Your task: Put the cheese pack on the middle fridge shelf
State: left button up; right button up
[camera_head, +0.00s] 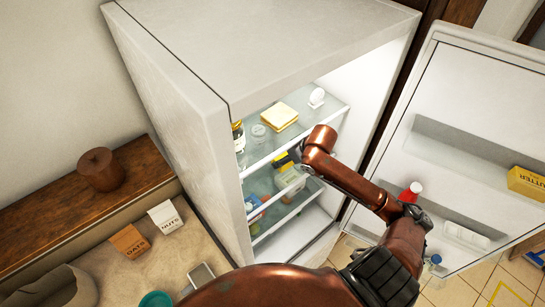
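The fridge (165,100) stands open. A flat, pale yellow block (280,116) that looks like cheese lies on its upper glass shelf (318,112). My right arm reaches in from the lower right, and its dark gripper (290,160) is inside the fridge, below the upper shelf's front edge and above the middle shelf (265,184). A small yellow item (280,160) and a pale pack (291,181) show right at the gripper. The fingers are small and partly hidden, so I cannot tell whether they hold either one. My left gripper is out of view.
The open fridge door (470,110) at right holds a yellow butter box (527,184) and a red-capped bottle (411,191). A jar (238,137) and a glass (259,131) stand on the upper shelf. Oats (130,241) and nuts (165,216) boxes stand left on the counter.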

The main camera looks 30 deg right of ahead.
jog(key=shift+w+d+f, duration=0.1)
jog(key=shift+w+f, duration=0.1)
jog(key=shift+f, duration=0.05)
jog(key=shift+s+f, duration=0.2)
jog(key=shift+f, duration=0.3)
jog(key=shift+s+f, duration=0.2)
jog(key=shift+f, duration=0.25)
jog(key=shift+w+a+f, duration=0.15)
jog(key=shift+a+f, duration=0.1)
jog(key=shift+f, duration=0.15)
jog(key=shift+w, duration=0.15)
jog(key=o, duration=1)
jog(key=shift+f, duration=0.15)
jog(key=shift+c, duration=0.2)
jog(key=o, duration=0.5)
jog(key=shift+s, duration=0.2)
jog(key=shift+w, duration=0.1)
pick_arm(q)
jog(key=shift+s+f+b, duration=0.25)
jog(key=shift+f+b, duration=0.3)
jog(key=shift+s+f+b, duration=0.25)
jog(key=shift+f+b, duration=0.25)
pick_arm(e)
jog(key=shift+v, duration=6.1)
